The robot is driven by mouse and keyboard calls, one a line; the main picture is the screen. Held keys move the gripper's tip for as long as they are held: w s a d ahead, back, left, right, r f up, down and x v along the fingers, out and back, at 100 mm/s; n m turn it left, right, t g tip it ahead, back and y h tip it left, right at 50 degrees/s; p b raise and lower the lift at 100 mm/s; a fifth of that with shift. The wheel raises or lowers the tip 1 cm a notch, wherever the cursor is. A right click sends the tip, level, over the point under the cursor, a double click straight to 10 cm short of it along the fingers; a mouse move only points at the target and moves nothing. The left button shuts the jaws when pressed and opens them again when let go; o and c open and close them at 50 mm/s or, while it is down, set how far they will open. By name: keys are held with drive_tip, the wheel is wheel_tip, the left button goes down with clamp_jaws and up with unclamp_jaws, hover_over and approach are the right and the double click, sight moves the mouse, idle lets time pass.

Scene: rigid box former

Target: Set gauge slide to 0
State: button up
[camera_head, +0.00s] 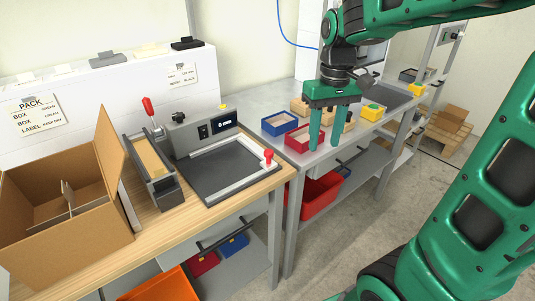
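The box former (190,133) stands on the wooden bench, with a dark display on its front panel and a dark plate (225,175) bordered by light rails. A red knob (268,157) stands at the right corner of this frame; it may be the gauge slide, but no scale or reading is legible. A red-handled lever (149,108) rises at the left of the machine. My gripper (325,145) points down with its two green fingers apart and nothing visibly held. It is right of the red knob, apart from it, over the grey table by the trays.
An open cardboard box (70,240) stands at left on the bench. A blue tray (280,123) and a red tray (299,139) sit on the grey table near my gripper. A yellow block (372,112) is to the right. Bins sit on shelves below.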

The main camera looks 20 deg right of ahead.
sight(269, 151)
drive_tip(key=w+a+n, duration=0.1)
drive_tip(key=w+a, duration=0.2)
drive_tip(key=w+a+n, duration=0.1)
drive_tip(key=w+a, duration=0.3)
drive_tip(key=w+a+n, duration=0.2)
drive_tip(key=w+a, duration=0.1)
drive_tip(key=shift+w+a+r, duration=0.2)
drive_tip(key=shift+w+r, duration=0.1)
drive_tip(key=shift+w, duration=0.05)
drive_tip(key=shift+w+a+f, duration=0.1)
drive_tip(key=shift+a+f, duration=0.05)
drive_tip(key=shift+f, duration=0.1)
wheel_tip(269, 151, down, 10)
drive_tip(key=shift+f, duration=0.1)
clamp_jaws()
